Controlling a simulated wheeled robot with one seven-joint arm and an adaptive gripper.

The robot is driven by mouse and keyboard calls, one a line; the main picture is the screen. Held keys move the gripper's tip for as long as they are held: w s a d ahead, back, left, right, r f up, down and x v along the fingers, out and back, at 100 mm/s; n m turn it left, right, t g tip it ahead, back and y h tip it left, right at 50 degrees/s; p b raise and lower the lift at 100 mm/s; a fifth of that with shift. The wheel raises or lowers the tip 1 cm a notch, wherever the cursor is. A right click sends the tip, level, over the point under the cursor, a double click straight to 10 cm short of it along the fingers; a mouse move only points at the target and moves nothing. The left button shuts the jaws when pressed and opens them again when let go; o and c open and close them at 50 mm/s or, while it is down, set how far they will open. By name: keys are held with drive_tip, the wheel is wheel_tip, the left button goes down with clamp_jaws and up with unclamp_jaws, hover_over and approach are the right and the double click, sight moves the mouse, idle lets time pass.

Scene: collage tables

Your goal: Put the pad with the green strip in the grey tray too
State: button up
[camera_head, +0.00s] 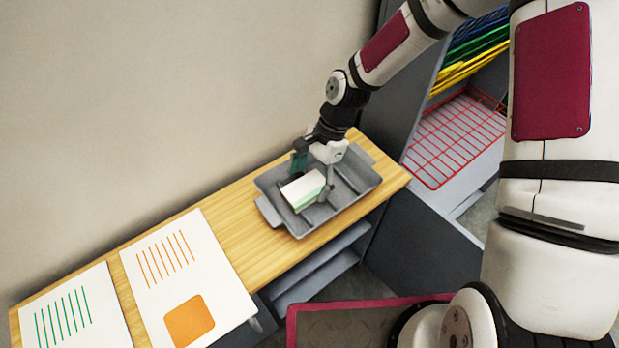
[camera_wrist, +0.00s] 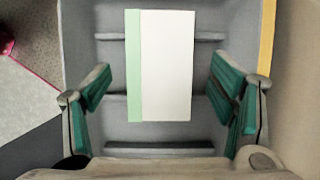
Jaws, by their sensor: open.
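The pad with the green strip (camera_head: 303,187) is a white block with a pale green edge, inside the grey tray (camera_head: 268,212) on the wooden table. In the wrist view the pad (camera_wrist: 165,65) lies over the tray's ribbed floor, its green strip along the left side. My gripper (camera_head: 315,176) is over the tray, pointing down, its fingers spread at either side of the pad. In the wrist view both teal finger pads stand clear of the pad, with gaps on both sides. Whether anything lies under the pad is hidden.
A white sheet with orange lines and an orange square (camera_head: 190,320) and a sheet with green lines (camera_head: 95,325) lie on the table (camera_head: 235,215) to the left. A wall runs behind it. A grey cabinet with a red wire basket (camera_head: 455,140) stands at the right.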

drive_tip(key=shift+r, duration=0.1)
drive_tip(key=v, duration=1.1)
drive_tip(key=shift+r, duration=0.4)
drive_tip(key=shift+w+d, duration=0.1)
drive_tip(key=shift+d, duration=0.05)
drive_tip(key=s+d+r+n+t+h, duration=0.25)
drive_tip(key=s+d+r, duration=0.2)
drive_tip(key=r, duration=0.35)
drive_tip(key=s+d+r+n+t+h, duration=0.2)
drive_tip(key=s+d+r+n, duration=0.25)
drive_tip(key=r, duration=0.35)
drive_tip(key=s+d+r+n+t, duration=0.3)
drive_tip(key=s+r, duration=0.3)
drive_tip(key=s, duration=0.5)
drive_tip(key=shift+s+d+r+n+y, duration=0.2)
drive_tip(key=shift+d+r+n+y, duration=0.15)
drive_tip(key=shift+d+n, duration=0.35)
